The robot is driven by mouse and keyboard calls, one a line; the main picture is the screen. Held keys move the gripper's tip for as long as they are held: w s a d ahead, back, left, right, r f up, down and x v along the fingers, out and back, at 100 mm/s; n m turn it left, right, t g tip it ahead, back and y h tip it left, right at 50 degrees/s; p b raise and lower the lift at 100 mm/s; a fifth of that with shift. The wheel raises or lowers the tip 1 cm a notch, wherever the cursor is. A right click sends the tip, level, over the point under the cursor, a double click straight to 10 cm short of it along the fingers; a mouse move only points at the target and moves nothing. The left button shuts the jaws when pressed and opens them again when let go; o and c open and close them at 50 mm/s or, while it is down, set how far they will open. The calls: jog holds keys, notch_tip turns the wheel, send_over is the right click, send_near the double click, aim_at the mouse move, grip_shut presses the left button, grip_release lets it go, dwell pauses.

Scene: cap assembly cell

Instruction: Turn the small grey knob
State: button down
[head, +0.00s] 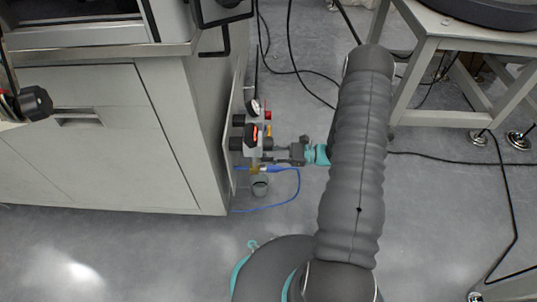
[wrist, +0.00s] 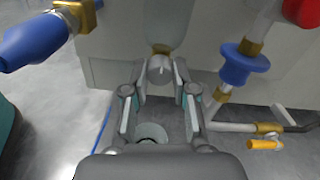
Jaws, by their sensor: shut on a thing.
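The small grey knob (wrist: 159,70) sits at the lower end of a pale rounded bowl (wrist: 170,30), under a brass-coloured ring, in the wrist view. My gripper (wrist: 159,75) has one finger on each side of the knob and is shut on it. In the head view my gripper (head: 272,154) reaches left to the air-fitting unit (head: 252,135) on the cabinet's side. The knob itself cannot be made out there.
A blue connector (wrist: 35,42) is at left, a blue collar (wrist: 243,65), red knob (wrist: 302,11) and orange handle (wrist: 264,144) at right. A table (head: 460,30) stands right.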

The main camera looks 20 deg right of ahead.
dwell(0.3)
jog(key=c, duration=0.9)
grip_release()
jog(key=shift+c, duration=0.2)
jog(key=v, duration=1.2)
